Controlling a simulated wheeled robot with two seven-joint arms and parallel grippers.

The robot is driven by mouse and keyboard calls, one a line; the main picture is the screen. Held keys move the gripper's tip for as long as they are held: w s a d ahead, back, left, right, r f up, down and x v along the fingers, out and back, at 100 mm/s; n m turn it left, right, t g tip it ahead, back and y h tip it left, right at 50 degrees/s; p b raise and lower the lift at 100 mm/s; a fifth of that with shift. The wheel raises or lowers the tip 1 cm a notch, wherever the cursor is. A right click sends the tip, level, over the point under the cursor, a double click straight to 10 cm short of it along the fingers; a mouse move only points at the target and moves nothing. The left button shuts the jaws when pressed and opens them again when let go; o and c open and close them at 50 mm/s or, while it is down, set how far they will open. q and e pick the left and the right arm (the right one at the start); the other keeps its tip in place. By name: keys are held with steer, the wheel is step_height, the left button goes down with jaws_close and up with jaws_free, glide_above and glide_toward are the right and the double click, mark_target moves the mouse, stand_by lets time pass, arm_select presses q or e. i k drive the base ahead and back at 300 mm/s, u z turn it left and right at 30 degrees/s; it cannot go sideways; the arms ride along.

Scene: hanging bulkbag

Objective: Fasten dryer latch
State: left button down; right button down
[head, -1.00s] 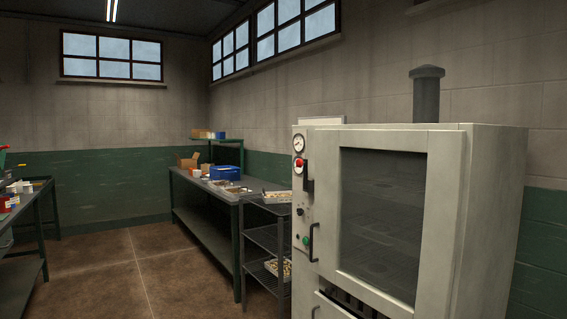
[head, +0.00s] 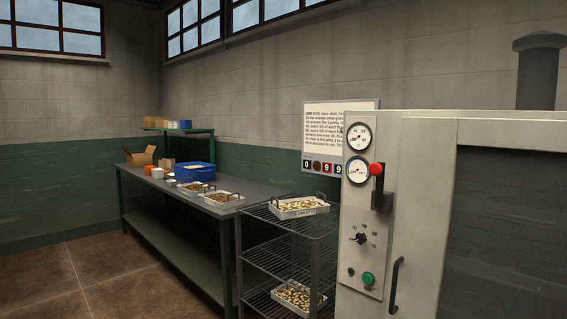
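The dryer is a pale grey cabinet with a dark window (head: 505,225) in its door (head: 425,200), at the right of the head view. A narrow panel on its left carries two round gauges. Beside them is a dark lever with a red knob (head: 376,169), which looks like the latch; the knob is at the upper end. A dark vertical handle (head: 396,285) is on the door's left side. The door looks closed. Neither of my grippers shows in the head view.
A wire rack (head: 285,255) with trays of small tan pieces stands left of the dryer. A long workbench (head: 190,215) with a blue bin (head: 195,172) runs along the wall. A sign (head: 340,130) hangs behind. The floor (head: 85,280) at left is open.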

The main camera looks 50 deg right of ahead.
mark_target(374, 169)
steer(key=z, duration=0.5)
steer(key=i, duration=1.45)
steer(key=z, duration=1.75)
steer(key=i, duration=0.6)
steer(key=z, duration=0.4)
